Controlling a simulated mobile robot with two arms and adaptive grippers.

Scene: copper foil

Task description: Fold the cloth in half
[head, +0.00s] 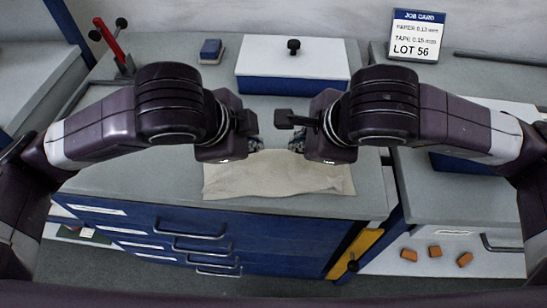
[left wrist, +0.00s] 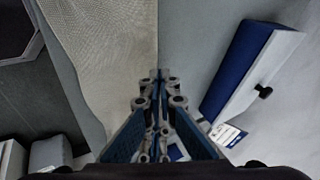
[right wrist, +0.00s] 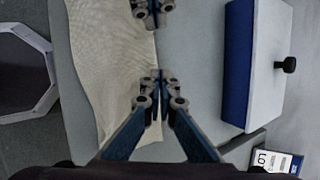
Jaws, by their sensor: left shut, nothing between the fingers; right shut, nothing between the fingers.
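The cream cloth (head: 278,177) lies on the grey top of the drawer cabinet, close to its front edge. It is a wide, shallow piece with slightly wavy edges, and its far part is hidden behind my grippers. The cloth also shows in the left wrist view (left wrist: 105,45) and the right wrist view (right wrist: 105,70). My left gripper (head: 254,144) is shut and empty near the cloth's far edge. My right gripper (head: 297,144) is shut and empty near the same edge, a short way to the right. In the right wrist view, both grippers' fingertips show close together.
A white and blue box (head: 292,60) with a black knob stands behind the grippers. A blue block (head: 211,50) and a red-handled tool (head: 110,42) are at the back left. A job card (head: 416,36) stands at the back right. Orange blocks (head: 435,251) lie lower right.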

